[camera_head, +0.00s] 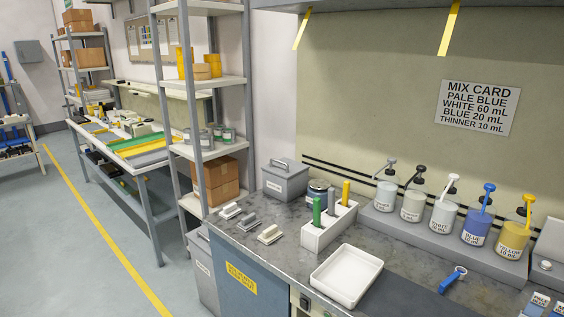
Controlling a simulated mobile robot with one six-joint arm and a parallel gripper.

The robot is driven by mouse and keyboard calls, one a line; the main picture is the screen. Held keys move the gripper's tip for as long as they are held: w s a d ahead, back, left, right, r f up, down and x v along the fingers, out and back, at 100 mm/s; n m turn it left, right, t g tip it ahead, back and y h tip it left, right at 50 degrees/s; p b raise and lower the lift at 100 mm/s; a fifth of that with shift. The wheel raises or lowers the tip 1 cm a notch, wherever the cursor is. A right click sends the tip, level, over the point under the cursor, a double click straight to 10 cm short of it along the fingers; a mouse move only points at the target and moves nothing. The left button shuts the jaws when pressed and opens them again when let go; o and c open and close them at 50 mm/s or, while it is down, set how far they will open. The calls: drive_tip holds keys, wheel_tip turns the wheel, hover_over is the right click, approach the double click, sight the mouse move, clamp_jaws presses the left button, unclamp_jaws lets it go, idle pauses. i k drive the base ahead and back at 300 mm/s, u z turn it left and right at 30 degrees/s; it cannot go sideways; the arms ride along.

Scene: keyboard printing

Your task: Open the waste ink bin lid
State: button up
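A grey lidded box (286,180) stands at the back left corner of the counter, with a handle on its closed lid and a small label on its front. A taller grey bin (203,275) stands on the floor left of the blue cabinet, partly hidden by the counter. It also has a pale label, and its top looks closed. Both labels are too small to read, so I cannot tell which is the waste ink bin. My gripper is not in view.
On the counter are a white holder (328,227) with upright tools, a white tray (346,276), small blocks (270,234), a blue-handled tool (452,280) and several pump bottles (443,215). A shelf rack post (197,120) rises near the floor bin. The aisle floor (70,250) is clear.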

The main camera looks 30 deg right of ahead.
sight(284, 167)
drive_tip(key=i, duration=0.85)
drive_tip(key=u, duration=0.05)
